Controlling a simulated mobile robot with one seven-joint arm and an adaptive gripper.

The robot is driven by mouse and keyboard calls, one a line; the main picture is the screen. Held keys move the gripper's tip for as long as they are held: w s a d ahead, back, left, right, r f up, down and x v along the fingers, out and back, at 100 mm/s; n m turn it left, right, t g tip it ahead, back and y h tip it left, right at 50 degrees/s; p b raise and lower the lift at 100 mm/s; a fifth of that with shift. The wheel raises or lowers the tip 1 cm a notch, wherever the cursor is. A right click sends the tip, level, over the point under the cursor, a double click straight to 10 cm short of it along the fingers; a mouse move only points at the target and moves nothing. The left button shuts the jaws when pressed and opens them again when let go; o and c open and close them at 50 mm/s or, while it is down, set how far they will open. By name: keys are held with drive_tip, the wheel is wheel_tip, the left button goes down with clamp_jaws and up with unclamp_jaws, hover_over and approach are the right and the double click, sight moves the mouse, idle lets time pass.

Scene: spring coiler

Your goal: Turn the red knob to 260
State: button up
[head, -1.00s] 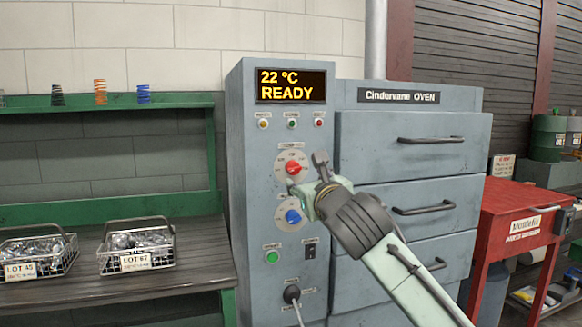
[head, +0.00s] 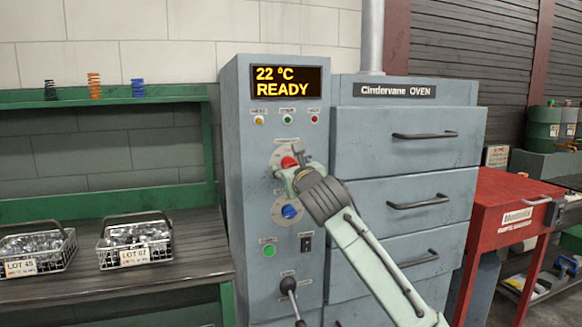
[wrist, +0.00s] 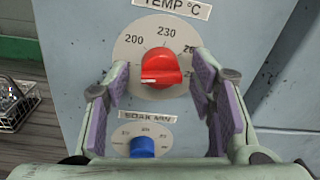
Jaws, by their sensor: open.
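The red knob (head: 289,162) sits on a round dial labelled TEMP °C on the grey control panel. In the wrist view the red knob (wrist: 160,68) is in full sight, with a white mark at its left end. The dial (wrist: 130,48) shows 200 and 230; numbers at the right are partly hidden by a finger. My gripper (wrist: 160,90) is open, with a purple-padded finger on each side of the knob and a gap on both sides. In the head view my gripper (head: 286,172) partly covers the knob. The display (head: 286,82) reads 22 °C READY.
A blue knob (wrist: 143,147) on a second dial lies just below the red one. Small buttons (head: 287,119) sit above, and a green button (head: 268,250) and lever (head: 289,286) below. Oven drawers (head: 400,140) with protruding handles stand to the right. Wire baskets (head: 135,242) stand on the bench at left.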

drive_tip(key=shift+c, duration=0.5)
drive_tip(key=c, duration=1)
